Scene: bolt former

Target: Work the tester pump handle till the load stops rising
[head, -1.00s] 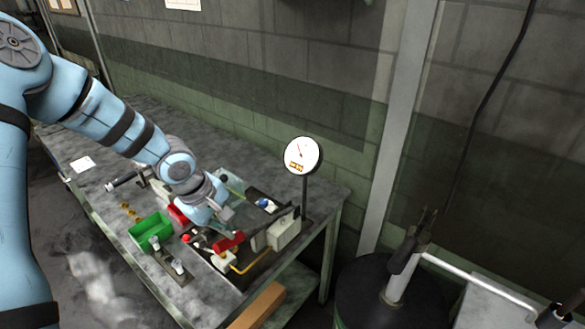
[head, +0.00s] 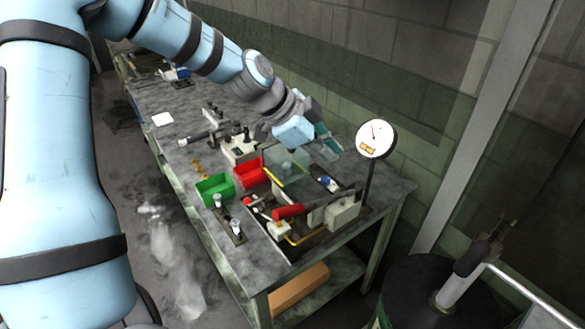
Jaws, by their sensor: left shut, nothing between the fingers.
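The tester pump handle has a red grip (head: 288,212) on a dark lever that runs right toward a pale block (head: 341,212) on the bench. The tester's round white gauge (head: 376,139) stands on a post behind it, with a red needle and a small orange label; its figures are too small to read. My left gripper (head: 318,139) is shut and empty. It is above the back of the bench, up and behind the red grip and clear of it. My right gripper does not show.
A green bin (head: 215,189) and a red bin (head: 249,173) stand left of the tester. A clear guard panel (head: 290,165) is behind the handle. A dark drum (head: 425,290) stands on the floor at right, beside the bench.

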